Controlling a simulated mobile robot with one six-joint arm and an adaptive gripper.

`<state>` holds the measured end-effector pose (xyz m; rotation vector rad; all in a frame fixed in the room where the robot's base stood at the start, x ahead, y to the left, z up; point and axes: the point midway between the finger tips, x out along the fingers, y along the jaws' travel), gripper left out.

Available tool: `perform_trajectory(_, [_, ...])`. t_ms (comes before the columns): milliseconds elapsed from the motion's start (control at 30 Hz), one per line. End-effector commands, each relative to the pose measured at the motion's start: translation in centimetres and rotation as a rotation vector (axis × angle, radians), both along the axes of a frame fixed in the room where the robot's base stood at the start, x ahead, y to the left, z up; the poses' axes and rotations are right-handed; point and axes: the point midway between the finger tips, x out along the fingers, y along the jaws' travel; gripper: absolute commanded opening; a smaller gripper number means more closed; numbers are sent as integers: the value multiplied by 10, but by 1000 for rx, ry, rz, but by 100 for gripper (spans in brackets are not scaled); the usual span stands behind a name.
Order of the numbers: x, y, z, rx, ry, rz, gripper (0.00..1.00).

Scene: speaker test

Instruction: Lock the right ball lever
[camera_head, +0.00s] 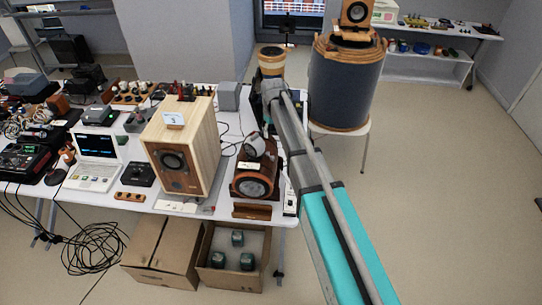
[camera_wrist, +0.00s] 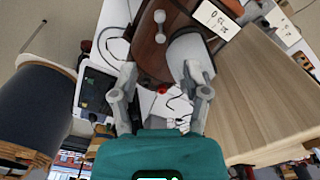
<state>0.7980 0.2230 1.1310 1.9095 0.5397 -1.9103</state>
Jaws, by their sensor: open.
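A brown wooden speaker unit (camera_head: 256,182) with a round grey cone in front stands at the table's right end. A pale round part (camera_head: 255,146) sits on top of it. In the wrist view the brown body (camera_wrist: 152,56) fills the upper middle, with a pale cylinder (camera_wrist: 188,50) at its right. A small grey ball on a short stem, which looks like a ball lever (camera_wrist: 159,17), shows at the top; which lever it is, I cannot tell. My gripper (camera_wrist: 160,82) is open and empty, its fingers apart below the ball. In the head view my arm hides it.
A tall light-wood speaker (camera_head: 182,148) stands left of the unit, and its wooden side (camera_wrist: 265,90) is close on the right in the wrist view. A dark drum-shaped speaker (camera_head: 345,85) stands behind my arm. Floor at right is clear.

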Motion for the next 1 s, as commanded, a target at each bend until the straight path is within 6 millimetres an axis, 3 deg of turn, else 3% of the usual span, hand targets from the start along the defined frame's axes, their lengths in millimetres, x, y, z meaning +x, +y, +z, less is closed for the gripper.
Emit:
perform_trajectory(467, [0,-1,-6,0,0,-2,60])
perform_trajectory(1000, [0,-1,-45,0,0,-2,60])
